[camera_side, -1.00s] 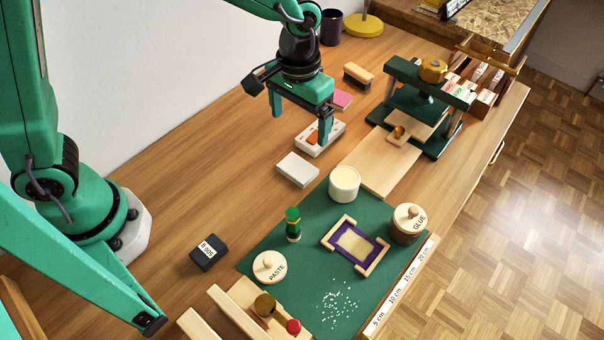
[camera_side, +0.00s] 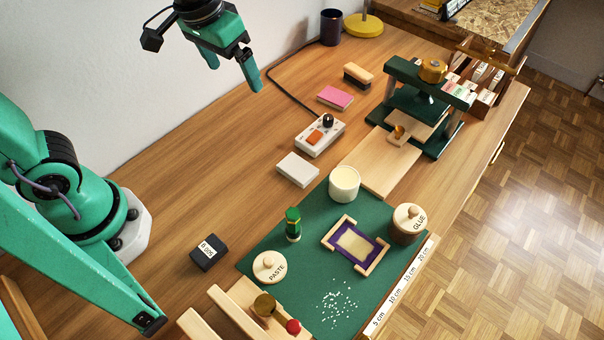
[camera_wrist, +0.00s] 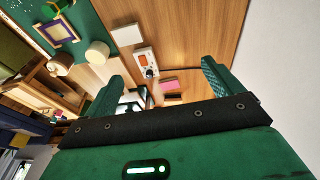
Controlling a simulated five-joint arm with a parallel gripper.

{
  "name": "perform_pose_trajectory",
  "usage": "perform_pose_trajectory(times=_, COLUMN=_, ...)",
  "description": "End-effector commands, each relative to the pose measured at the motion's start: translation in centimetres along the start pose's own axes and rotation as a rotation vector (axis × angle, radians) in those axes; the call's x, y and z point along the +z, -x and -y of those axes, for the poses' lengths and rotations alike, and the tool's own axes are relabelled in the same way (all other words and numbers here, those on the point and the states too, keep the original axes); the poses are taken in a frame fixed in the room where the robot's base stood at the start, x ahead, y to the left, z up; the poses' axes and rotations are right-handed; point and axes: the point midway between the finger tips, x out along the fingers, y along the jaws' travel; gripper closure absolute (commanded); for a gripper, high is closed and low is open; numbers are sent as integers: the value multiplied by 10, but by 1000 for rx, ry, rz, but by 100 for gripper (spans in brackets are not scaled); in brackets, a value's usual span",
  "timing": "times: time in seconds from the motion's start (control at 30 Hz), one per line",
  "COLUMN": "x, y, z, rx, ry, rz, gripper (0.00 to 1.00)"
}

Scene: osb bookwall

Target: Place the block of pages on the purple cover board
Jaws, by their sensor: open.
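The block of pages (camera_side: 297,169), a flat white slab, lies on the bare wood of the bench, left of the white pot. It also shows in the wrist view (camera_wrist: 126,34). The purple cover board (camera_side: 373,259) lies on the green mat with a cream panel in its middle and pale wooden guides at its sides. It shows at the upper left of the wrist view (camera_wrist: 72,36). My gripper (camera_side: 234,76) is open and empty, high above the bench near the wall, up and left of the block.
A control box (camera_side: 320,135) with an orange switch and black knob stands just behind the block. A pink pad (camera_side: 335,97) and a brush (camera_side: 358,76) lie farther back. The white pot (camera_side: 344,184), glue jar (camera_side: 408,223) and green bottle (camera_side: 293,224) stand around the cover board.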

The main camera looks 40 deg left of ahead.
Motion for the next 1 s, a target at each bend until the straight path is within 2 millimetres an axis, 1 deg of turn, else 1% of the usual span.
perform_pose_trajectory(times=0.03, x=5, y=7, z=7, rx=0, ry=3, rz=-22, gripper=8)
perform_pose_trajectory(times=0.2, x=23, y=25, z=28, rx=-4, ry=1, rz=-86, gripper=8)
perform_pose_trajectory(times=0.5, x=58, y=46, z=58, rx=-29, ry=-5, rz=-194, gripper=8)
perform_pose_trajectory(times=0.7, x=75, y=51, z=69, rx=-47, ry=-10, rz=-243, gripper=8)
perform_pose_trajectory(times=0.93, x=81, y=52, z=72, rx=-54, ry=-14, rz=-258, gripper=8)
perform_pose_trajectory(times=0.97, x=81, y=52, z=72, rx=-55, ry=-14, rz=-258, gripper=10)
perform_pose_trajectory(times=1.0, x=81, y=52, z=72, rx=-54, ry=-14, rz=-258, gripper=18)
